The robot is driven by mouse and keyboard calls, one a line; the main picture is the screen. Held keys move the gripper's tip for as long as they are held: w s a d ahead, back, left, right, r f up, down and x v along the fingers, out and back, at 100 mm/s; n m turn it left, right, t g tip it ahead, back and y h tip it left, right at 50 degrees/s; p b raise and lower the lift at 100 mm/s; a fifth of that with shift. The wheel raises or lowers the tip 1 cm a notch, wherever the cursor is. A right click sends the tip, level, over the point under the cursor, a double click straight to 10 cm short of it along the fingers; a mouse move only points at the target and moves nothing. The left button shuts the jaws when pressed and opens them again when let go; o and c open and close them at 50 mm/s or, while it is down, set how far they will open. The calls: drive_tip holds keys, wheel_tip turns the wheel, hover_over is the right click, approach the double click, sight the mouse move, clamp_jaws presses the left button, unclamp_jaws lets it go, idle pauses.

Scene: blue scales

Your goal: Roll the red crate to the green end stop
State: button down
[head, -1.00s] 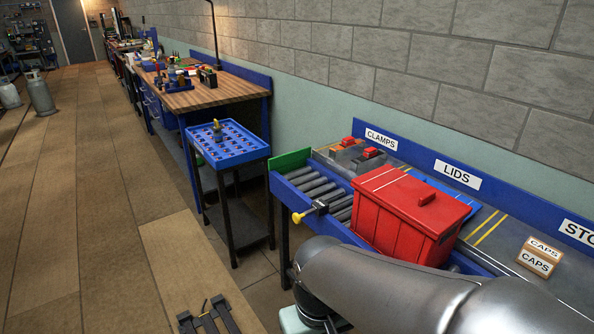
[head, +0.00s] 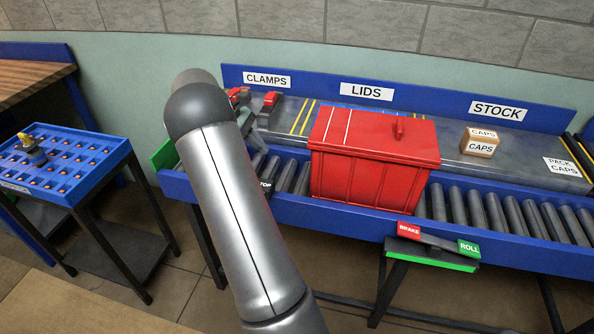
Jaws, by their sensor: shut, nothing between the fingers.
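The red crate (head: 362,172) stands upright on the roller conveyor in the middle of the head view. It has a lid with pale stripes and a small red handle. The green end stop (head: 163,155) is at the conveyor's left end, with rollers (head: 290,175) between it and the crate. My arm crosses in front of that stretch and hides part of it.
Rollers right of the crate are bare. Behind are clamps (head: 270,101) and a caps box (head: 480,142). A blue tray stand (head: 70,160) stands left.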

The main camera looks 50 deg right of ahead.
drive_tip(key=x, duration=0.7)
drive_tip(key=d+x, duration=0.1)
drive_tip(key=x, duration=0.3)
drive_tip(key=shift+d+r, duration=0.1)
drive_tip(key=shift+r, duration=0.1)
drive_tip(key=shift+s+d, duration=0.3)
drive_tip(key=shift+s, duration=0.2)
drive_tip(key=shift+s+d, duration=0.3)
drive_tip(key=shift+s, duration=0.25)
drive_tip(key=shift+s+d, duration=0.35)
drive_tip(key=shift+s, duration=0.25)
